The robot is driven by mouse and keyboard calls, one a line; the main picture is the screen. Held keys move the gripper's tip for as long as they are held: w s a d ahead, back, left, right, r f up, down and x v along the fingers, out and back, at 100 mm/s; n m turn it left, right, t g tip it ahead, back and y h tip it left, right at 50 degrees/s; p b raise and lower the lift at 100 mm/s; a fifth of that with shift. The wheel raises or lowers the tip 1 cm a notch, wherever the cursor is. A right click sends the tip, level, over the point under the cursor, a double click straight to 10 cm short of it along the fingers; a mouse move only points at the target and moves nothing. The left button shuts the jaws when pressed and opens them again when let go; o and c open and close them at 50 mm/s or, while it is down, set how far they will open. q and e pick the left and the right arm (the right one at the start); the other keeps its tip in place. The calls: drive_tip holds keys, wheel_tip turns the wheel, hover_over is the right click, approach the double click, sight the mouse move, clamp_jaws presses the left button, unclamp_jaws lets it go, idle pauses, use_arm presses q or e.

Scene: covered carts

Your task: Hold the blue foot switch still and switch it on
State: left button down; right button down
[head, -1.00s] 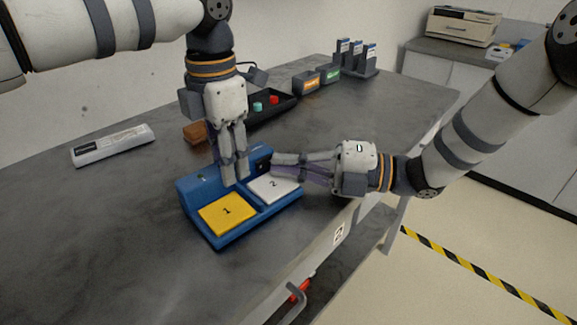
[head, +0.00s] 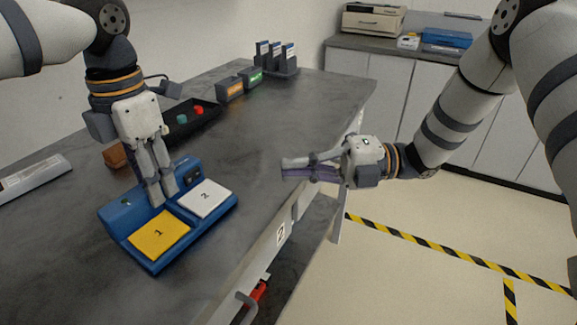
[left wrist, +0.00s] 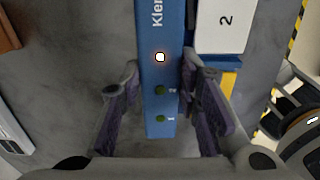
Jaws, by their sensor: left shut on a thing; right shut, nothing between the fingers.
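The blue foot switch (head: 150,266) lies on the grey bench with a yellow pedal 1 (head: 160,233) and a white pedal 2 (head: 207,198). My left gripper (head: 163,200) points down and is shut on the switch's raised blue back housing (left wrist: 152,35). In the left wrist view its fingers stand on both sides of that housing. A small lamp (left wrist: 160,57) there glows white with an orange rim; two green lamps (left wrist: 160,91) marked 2 and 1 look dull. My right gripper (head: 286,169) is shut and empty, to the right of the switch and apart from it.
A brown block (head: 115,155) and a black tray (head: 208,114) with a red and a teal piece are behind the switch. A white bar-shaped thing (head: 35,178) lies at left. Labelled boxes (head: 230,88) and a rack (head: 277,62) stand at the far end. The bench's front edge is near.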

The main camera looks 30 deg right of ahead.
use_arm(q)
drive_tip(key=c, duration=1.1)
unclamp_jaws()
